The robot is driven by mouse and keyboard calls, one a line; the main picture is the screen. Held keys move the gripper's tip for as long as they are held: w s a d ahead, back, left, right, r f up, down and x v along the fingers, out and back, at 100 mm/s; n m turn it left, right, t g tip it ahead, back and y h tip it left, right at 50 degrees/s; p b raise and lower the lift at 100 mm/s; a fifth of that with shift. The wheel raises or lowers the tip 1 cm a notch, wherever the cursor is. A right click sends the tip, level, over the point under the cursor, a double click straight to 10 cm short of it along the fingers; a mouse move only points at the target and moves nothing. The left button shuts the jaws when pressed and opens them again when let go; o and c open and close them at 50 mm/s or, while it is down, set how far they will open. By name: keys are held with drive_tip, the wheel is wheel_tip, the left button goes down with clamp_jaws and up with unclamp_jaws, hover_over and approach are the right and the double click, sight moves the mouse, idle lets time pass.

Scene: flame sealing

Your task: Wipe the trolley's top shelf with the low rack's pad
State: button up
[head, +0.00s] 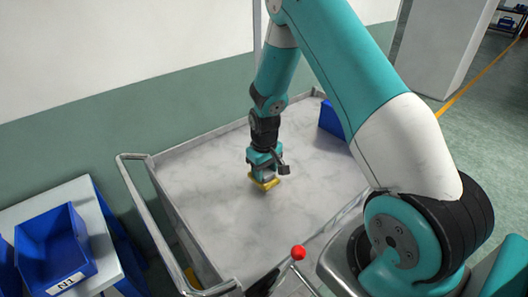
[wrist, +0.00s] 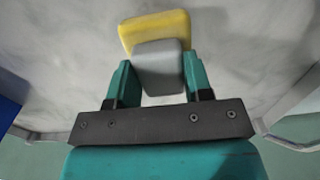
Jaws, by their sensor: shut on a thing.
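The pad (head: 265,183) is yellow with a grey block on its back. It is at the middle of the trolley's top shelf (head: 215,200), which is grey and marble-patterned with a raised rim. My gripper (head: 264,172) points down over the shelf. In the wrist view my gripper (wrist: 158,85) is shut on the grey block, with the yellow part (wrist: 155,28) beyond the fingertips. The pad appears at the shelf surface, but I cannot tell whether it touches.
A blue bin (head: 331,119) stands at the shelf's back right, partly behind my arm. Another blue bin (head: 55,250) labelled N1 sits on a white surface at lower left. The trolley's handle rail (head: 150,215) runs along the left. A wall is behind. The shelf around the pad is clear.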

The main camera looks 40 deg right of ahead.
sight(265, 171)
drive_tip(key=shift+r+p, duration=1.65)
drive_tip(key=shift+r, duration=1)
drive_tip(key=shift+f, duration=0.1)
